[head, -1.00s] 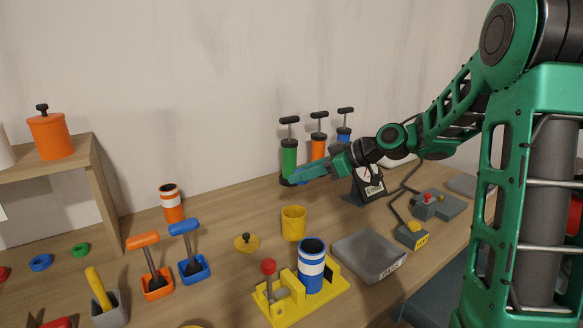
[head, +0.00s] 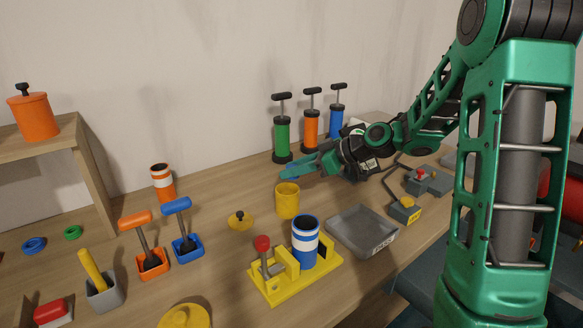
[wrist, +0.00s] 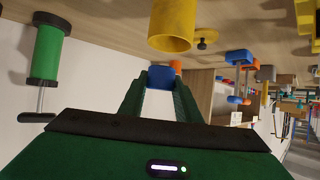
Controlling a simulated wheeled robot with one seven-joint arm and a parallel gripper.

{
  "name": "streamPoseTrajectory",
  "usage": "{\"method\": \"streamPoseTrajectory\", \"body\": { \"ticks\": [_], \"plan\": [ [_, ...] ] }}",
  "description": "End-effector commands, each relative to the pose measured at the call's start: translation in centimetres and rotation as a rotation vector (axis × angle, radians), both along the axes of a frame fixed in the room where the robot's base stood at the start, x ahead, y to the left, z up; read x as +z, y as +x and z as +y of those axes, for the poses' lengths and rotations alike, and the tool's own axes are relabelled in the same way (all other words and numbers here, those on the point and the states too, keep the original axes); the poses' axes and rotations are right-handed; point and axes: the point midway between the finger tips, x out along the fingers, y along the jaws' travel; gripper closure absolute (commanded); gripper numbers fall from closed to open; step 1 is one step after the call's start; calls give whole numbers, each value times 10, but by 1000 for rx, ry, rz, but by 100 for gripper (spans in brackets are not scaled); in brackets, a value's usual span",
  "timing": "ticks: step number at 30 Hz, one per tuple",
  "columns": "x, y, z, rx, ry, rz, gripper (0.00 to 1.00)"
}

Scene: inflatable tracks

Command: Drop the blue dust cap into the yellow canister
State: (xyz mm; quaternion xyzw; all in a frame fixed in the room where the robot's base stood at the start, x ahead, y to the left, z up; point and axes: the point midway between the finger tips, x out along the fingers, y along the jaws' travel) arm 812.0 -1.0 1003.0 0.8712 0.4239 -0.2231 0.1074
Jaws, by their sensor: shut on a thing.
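The yellow canister (head: 287,201) stands open-topped on the bench in the head view. In the wrist view the canister (wrist: 173,24) appears upside down at the top, with its rim facing the fingers. My gripper (head: 287,174) is just behind and above the canister's rim in the head view, pointing left. In the wrist view my gripper (wrist: 160,80) is shut on the blue dust cap (wrist: 160,77), held between the fingertips. The cap is mostly hidden by the fingers in the head view. It is apart from the canister and not over its opening.
Green, orange and blue pumps (head: 311,125) stand behind my gripper. A yellow lid with a black knob (head: 240,222) lies left of the canister. A grey tray (head: 347,240) and a yellow stand with a blue-white cylinder (head: 306,240) are in front.

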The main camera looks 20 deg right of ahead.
Motion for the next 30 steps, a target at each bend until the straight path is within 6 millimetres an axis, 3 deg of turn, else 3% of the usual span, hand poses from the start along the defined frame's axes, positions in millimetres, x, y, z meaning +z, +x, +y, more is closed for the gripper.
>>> {"method": "streamPoseTrajectory", "body": {
  "ticks": [3,4,6,19,30],
  "plan": [
    [0,0,0,0,0,0,91],
    [0,0,0,0,0,0,65],
    [0,0,0,0,0,0,49],
    [4,-4,-7,-2,-1,-1,48],
    [35,-39,-52,-4,-1,-2,48]
  ]
}}
